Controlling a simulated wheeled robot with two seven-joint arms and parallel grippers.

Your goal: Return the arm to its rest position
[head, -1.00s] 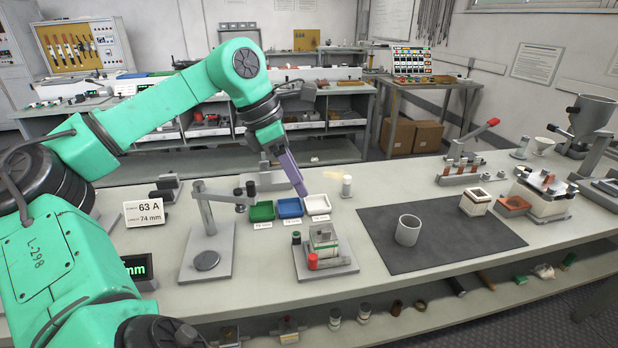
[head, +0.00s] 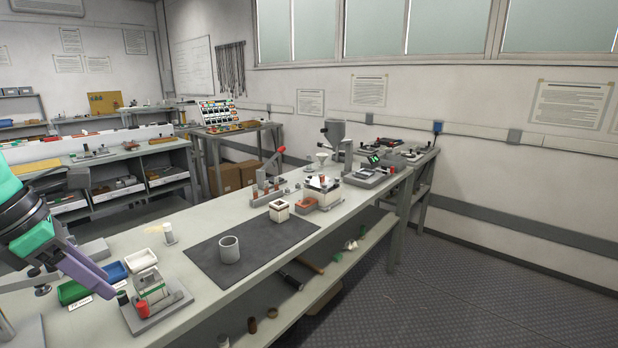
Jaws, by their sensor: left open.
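My left arm comes in at the left edge of the head view, green with a black wrist. Its left gripper (head: 98,279) has purple fingers that point down and right, over the green and blue bins at the near left of the bench. The fingers hold nothing that I can see. The green bin (head: 74,292) is partly hidden by the fingers. The blue bin (head: 115,271) and the white bin (head: 141,260) stand beside it. My right gripper is not in view.
A small fixture with a red post (head: 142,307) stands close to the fingers. A grey ring (head: 229,249) and a white block (head: 279,210) stand on the dark mat (head: 262,257). A red-handled press (head: 268,185) stands farther back. Open floor (head: 440,290) lies right of the bench (head: 190,217).

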